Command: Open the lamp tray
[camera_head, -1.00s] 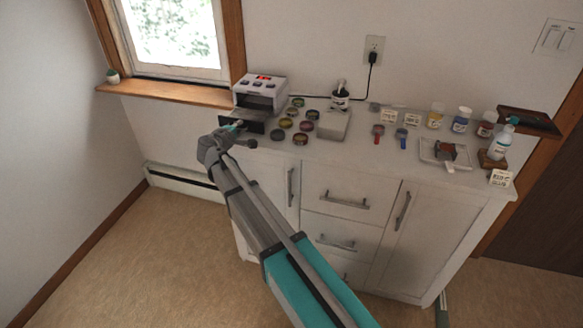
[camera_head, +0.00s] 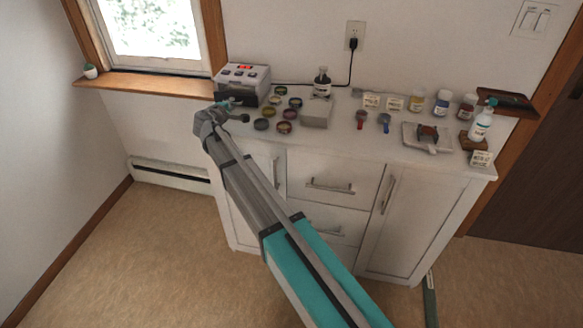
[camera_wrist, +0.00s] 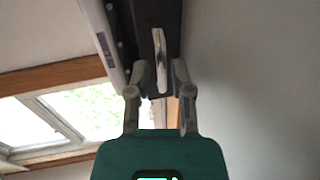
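The lamp (camera_head: 240,74) is a white box with buttons and a red display at the left end of the counter. Its dark tray front (camera_head: 251,95) sits under the white top, with no opening visible above it. In the wrist view, the dark front (camera_wrist: 148,14) bears a shiny metal handle (camera_wrist: 160,62). My gripper (camera_head: 229,104) is just before the lamp's front, partly hidden by my wrist. In the wrist view its fingers (camera_wrist: 158,70) stand apart on either side of the handle, with gaps showing.
Several round filters (camera_head: 284,127) and a pale box (camera_head: 316,113) lie right of the lamp. The white cabinet (camera_head: 331,170) is below, and a window sill (camera_head: 150,86) is to the left. Floor on the left is clear.

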